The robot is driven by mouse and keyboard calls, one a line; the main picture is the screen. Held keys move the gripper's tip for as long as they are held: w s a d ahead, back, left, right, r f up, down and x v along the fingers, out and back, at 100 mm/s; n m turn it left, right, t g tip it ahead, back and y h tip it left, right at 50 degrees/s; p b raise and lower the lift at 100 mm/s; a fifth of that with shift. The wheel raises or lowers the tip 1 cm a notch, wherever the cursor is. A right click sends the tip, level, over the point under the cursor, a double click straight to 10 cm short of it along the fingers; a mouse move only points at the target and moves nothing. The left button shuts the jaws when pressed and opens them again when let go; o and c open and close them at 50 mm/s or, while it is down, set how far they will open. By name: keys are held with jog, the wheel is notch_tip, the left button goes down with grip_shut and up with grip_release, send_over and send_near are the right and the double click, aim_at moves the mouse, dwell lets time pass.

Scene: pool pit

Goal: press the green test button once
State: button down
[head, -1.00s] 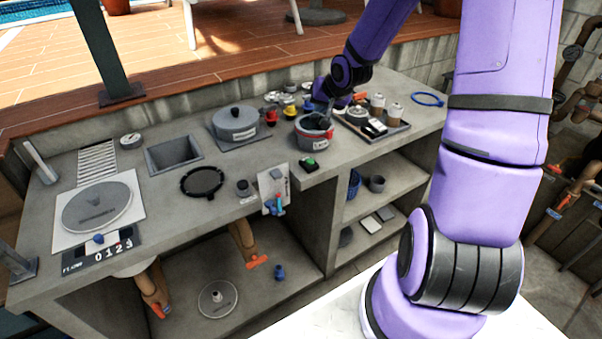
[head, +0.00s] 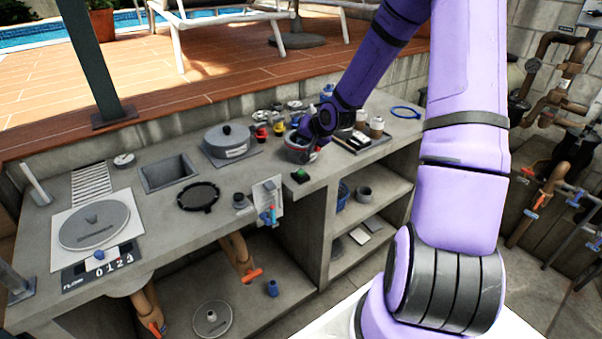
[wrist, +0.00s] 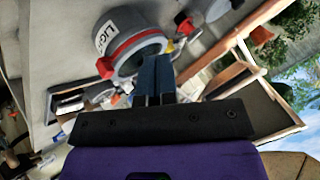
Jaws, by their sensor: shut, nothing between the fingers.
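The green test button (head: 300,175) sits on a small dark base at the front edge of the grey counter, just in front of a grey pot with a red band (head: 297,154). My gripper (wrist: 153,80) is shut and empty. In the head view its end is over the pot, behind and a little to the right of the button, and its fingertips are hard to make out. In the wrist view the fingers overlap the side of the labelled pot (wrist: 108,38). I cannot tell whether they touch it. The button is not visible in the wrist view.
A tray with canisters (head: 365,143) stands right of the pot. Small red and yellow items (head: 278,128) lie behind it. A grey lidded pot (head: 227,140) and a black ring (head: 198,196) are to the left.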

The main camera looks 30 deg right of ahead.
aim_at(303, 171)
jog(key=shift+f, duration=4.2)
jog(key=shift+f, duration=0.2)
jog(key=shift+f, duration=0.25)
jog(key=shift+f, duration=0.4)
jog(key=shift+r, duration=0.85)
jog(key=shift+r, duration=2.5)
